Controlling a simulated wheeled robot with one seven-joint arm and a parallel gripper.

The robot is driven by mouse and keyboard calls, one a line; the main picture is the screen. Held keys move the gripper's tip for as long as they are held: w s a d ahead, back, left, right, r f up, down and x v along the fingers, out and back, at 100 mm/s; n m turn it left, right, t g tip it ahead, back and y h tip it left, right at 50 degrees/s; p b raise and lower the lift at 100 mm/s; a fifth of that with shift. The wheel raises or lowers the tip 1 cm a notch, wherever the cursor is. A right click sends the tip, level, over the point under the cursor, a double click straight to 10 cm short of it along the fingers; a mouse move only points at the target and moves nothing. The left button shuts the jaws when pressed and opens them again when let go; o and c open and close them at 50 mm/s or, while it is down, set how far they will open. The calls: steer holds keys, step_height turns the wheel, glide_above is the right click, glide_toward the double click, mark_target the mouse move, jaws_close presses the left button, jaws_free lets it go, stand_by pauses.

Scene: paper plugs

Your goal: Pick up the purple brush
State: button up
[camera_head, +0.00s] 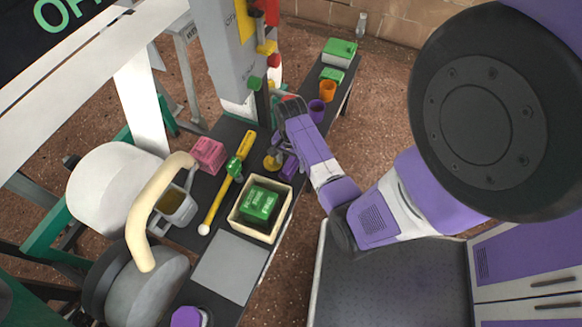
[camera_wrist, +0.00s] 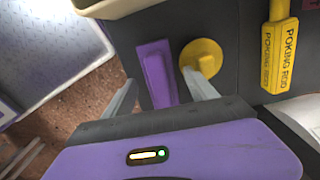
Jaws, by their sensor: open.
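The purple brush (camera_wrist: 157,72) lies on the dark bench top in the wrist view, a long purple block with a raised part. In the head view a purple piece (camera_head: 290,168) shows beside my arm, partly covered by it. My gripper (camera_wrist: 159,80) is open, with one grey finger on each side of the brush in the wrist view. I cannot tell how high the fingers are above the bench. The near end of the brush is hidden by my gripper's body.
A yellow round knobbed piece (camera_wrist: 203,60) sits close to the right finger. A yellow poking rod (camera_wrist: 280,50) lies farther right. A cream bin (camera_head: 237,222) with green boxes (camera_head: 259,203) stands nearby. Orange (camera_head: 328,90) and purple (camera_head: 317,111) cups stand farther along the bench.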

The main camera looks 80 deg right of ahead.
mark_target(291, 161)
jaws_close()
steer(key=shift+r+p, duration=1.4)
steer(key=shift+r, duration=3.6)
